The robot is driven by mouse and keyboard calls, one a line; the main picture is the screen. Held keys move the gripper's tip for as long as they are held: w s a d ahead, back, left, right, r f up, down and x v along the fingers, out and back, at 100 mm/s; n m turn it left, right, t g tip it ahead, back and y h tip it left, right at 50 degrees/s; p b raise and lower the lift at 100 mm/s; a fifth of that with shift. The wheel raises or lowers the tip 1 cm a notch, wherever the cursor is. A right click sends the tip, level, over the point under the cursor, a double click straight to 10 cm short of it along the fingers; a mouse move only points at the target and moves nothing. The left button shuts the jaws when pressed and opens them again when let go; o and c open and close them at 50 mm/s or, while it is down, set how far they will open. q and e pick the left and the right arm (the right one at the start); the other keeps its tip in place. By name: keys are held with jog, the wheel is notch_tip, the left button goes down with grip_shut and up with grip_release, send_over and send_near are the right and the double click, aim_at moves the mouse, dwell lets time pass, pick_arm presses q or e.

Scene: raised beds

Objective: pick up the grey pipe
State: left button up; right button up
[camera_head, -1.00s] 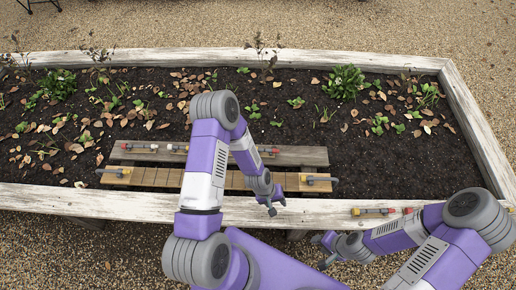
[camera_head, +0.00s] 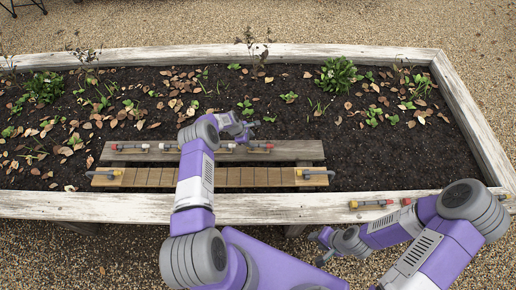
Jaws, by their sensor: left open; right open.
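Small grey rod-like pieces lie at the left end (camera_head: 104,173) and the right end (camera_head: 318,173) of a tan slatted board (camera_head: 235,178) in the raised bed. Slim pieces with red and yellow parts lie along the grey plank (camera_head: 300,150) behind it. I cannot tell which piece is the grey pipe. My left gripper (camera_head: 251,129) is open and empty over the soil, just beyond the plank. My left arm hides part of both boards. My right gripper (camera_head: 320,261) is open, low in front of the bed's near rim, apart from all the pieces.
The bed's pale wooden near rim (camera_head: 270,208) runs across the view. A red and yellow piece (camera_head: 370,204) lies on it at the right, near my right arm. Plants and dry leaves cover the far soil; gravel surrounds the bed.

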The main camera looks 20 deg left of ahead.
aim_at(256, 146)
pick_arm(q)
jog(key=b+x, duration=0.3)
jog(key=x, duration=0.3)
jog(key=shift+s+d+f, duration=0.1)
jog(key=shift+d+f, duration=0.1)
jog(key=shift+d, duration=0.05)
jog(key=shift+r, duration=0.1)
jog(key=shift+c, duration=0.3)
grip_shut()
